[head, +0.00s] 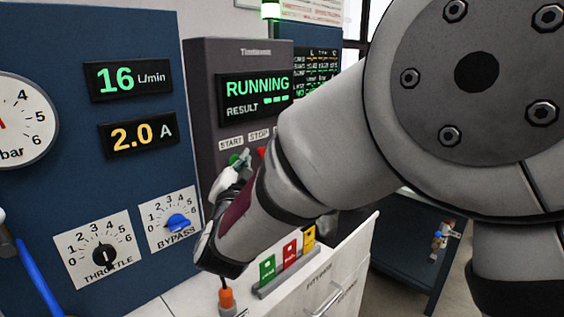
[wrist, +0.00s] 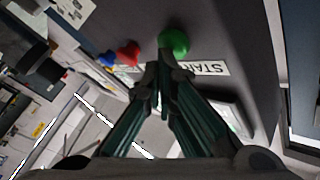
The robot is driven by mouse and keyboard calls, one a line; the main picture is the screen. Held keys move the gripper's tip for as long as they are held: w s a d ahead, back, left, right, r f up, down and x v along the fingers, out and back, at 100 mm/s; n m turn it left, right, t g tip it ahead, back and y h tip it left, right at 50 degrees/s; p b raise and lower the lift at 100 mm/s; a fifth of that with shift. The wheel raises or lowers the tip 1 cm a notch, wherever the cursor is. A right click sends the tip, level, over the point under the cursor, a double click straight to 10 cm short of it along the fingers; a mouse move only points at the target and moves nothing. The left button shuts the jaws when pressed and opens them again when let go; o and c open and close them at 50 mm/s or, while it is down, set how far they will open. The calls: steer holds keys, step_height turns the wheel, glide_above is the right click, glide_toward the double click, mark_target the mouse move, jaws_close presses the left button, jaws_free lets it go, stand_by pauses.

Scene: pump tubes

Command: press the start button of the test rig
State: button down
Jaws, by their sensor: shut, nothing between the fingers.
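The test rig's dark panel (head: 205,85) stands in the middle of the head view. Its display (head: 256,95) reads RUNNING, with dashes after RESULT. The green start button (head: 234,159) sits under the START label, partly behind my gripper (head: 240,165). In the wrist view the green button (wrist: 173,42) is just beyond the tips of my gripper (wrist: 165,72). The fingers are shut and empty. I cannot tell whether the tips touch the button. A red button (wrist: 128,53) and a blue button (wrist: 105,59) lie to the left of it in the wrist view.
A blue panel (head: 150,190) on the left carries a gauge, flow and current readouts, and the throttle (head: 105,257) and bypass (head: 178,222) knobs. A rack of green, red and yellow cards (head: 289,253) lies on the white bench below my arm. A green lamp (head: 270,10) is lit.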

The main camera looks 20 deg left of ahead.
steer(key=shift+s+a+r, duration=0.1)
steer(key=shift+a, duration=0.05)
steer(key=shift+s+d, duration=0.35)
steer(key=shift+d, duration=0.6)
steer(key=shift+s+d, duration=0.3)
steer(key=shift+d, duration=0.6)
steer(key=shift+s+d, duration=0.35)
steer(key=shift+d, duration=0.6)
steer(key=s+d+r+n+g+h+p, duration=0.1)
steer(key=d+r+n+g, duration=0.15)
steer(key=d, duration=0.75)
steer(key=s+d+r+n+g+h+p, duration=0.1)
steer(key=d+g, duration=0.3)
steer(key=d, duration=0.7)
steer(key=s+d+f+g+h, duration=0.2)
steer(key=s+d+f+g, duration=0.1)
steer(key=s+d, duration=0.8)
steer(key=s+d+f+g+h+p, duration=0.1)
steer(key=s+d+f+g+h, duration=0.2)
steer(key=s+d, duration=0.9)
steer(key=shift+s+d+g, duration=0.15)
steer(key=shift+s+g, duration=0.6)
steer(key=shift+s, duration=0.2)
